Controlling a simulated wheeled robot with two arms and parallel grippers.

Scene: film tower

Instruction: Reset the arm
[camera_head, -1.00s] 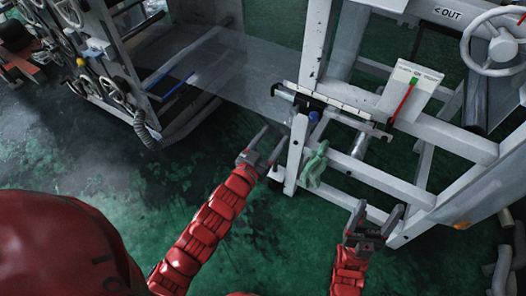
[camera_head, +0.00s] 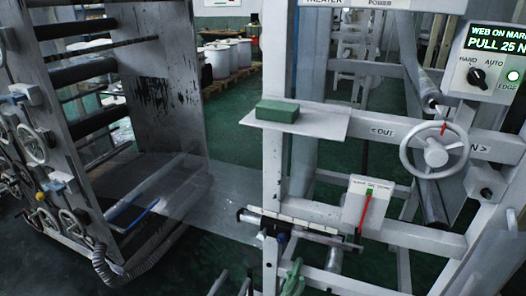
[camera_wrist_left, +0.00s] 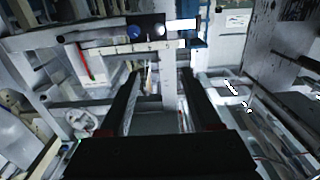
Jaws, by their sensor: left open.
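My left gripper (camera_head: 232,284) shows only by its dark fingertips at the bottom edge of the head view, just left of the white frame's post. The left wrist view shows its two long dark fingers (camera_wrist_left: 160,85) spread apart, with nothing held between them. My right gripper is not in either current view.
A white machine frame (camera_head: 272,180) stands close on the right, with a handwheel (camera_head: 436,150), a control box (camera_head: 488,75) and a shelf bearing a green block (camera_head: 277,111). A roller rack (camera_head: 165,80) stands left. A clear film (camera_head: 215,190) spans between them.

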